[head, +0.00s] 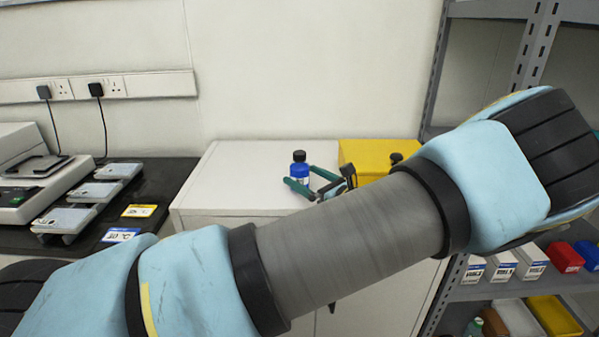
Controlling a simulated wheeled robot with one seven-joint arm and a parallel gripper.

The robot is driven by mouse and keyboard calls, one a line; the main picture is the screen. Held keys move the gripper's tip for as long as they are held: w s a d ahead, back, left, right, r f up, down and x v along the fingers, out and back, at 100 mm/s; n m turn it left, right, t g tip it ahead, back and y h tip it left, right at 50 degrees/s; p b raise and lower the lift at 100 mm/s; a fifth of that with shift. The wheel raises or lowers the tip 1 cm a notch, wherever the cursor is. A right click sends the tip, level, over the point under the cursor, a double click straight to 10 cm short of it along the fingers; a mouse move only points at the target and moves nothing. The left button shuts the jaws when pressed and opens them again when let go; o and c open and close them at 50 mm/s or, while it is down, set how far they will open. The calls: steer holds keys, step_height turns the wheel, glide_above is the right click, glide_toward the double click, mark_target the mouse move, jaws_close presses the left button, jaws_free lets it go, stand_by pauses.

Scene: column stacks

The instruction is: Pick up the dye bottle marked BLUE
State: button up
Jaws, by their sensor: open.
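A blue bottle with a black cap (299,170) stands upright on the white cabinet top. Any marking on it is too small to read. My gripper (299,175) is at the bottle, reaching in from the right with its two green fingers open. One finger passes in front of the bottle's lower part and the other ends at its right side, so the bottle appears to be between them. I cannot tell whether either finger touches it.
Grey metal shelving (440,75) is at the right. A dark bench (170,178) with devices is at the left. The cabinet top left of the bottle is clear.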

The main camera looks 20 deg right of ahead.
mark_target(292, 169)
steer(key=p+x, duration=0.1)
steer(key=x, duration=0.3)
steer(key=shift+w+r, duration=0.15)
steer(key=shift+w, duration=0.05)
steer(key=shift+w+a, duration=0.2)
steer(key=shift+w, duration=0.3)
steer(key=shift+c, duration=0.4)
jaws_close()
